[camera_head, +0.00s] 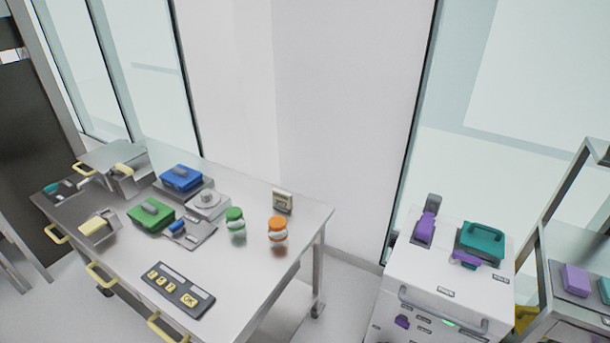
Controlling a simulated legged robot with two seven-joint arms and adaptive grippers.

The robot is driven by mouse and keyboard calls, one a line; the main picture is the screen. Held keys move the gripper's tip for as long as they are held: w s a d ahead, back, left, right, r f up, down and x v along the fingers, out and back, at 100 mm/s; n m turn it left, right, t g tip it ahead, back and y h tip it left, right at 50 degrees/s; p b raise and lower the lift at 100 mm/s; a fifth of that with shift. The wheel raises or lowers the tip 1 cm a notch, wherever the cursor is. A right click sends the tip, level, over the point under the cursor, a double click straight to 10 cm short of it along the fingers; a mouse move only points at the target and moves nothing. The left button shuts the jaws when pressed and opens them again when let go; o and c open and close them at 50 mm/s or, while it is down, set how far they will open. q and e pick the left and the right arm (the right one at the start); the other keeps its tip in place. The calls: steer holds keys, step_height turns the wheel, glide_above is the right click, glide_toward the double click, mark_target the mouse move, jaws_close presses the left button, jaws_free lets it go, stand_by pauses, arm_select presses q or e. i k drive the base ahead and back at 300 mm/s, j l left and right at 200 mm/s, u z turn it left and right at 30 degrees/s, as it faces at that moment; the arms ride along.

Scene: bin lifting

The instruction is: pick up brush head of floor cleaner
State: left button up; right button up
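Neither of my grippers is in the head view. No floor cleaner or brush head can be made out with certainty. A metal table (255,265) with yellow handles stands at the left. On it lie a green case (151,216), a blue case (181,178) and a small blue-and-grey piece (178,227) on a metal plate. A white cabinet (440,290) stands at the right. A teal case (482,243) and an upright purple-and-grey item (426,222) are on its top.
A green-lidded jar (235,222), an orange-lidded jar (277,231) and a button panel (178,290) are on the metal table. A metal rack (559,282) holds a purple block (576,280) at the right edge. A floor gap (347,290) separates table and cabinet.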

mark_target(424, 229)
steer(key=z, duration=3.4)
steer(key=u, duration=2.65)
steer(key=i+l+u, duration=0.1)
steer(key=u, duration=0.4)
steer(key=l+u, duration=0.3)
steer(key=u, duration=0.15)
steer(key=i+l+u, duration=0.1)
steer(key=l+u, duration=0.2)
steer(key=u, duration=0.2)
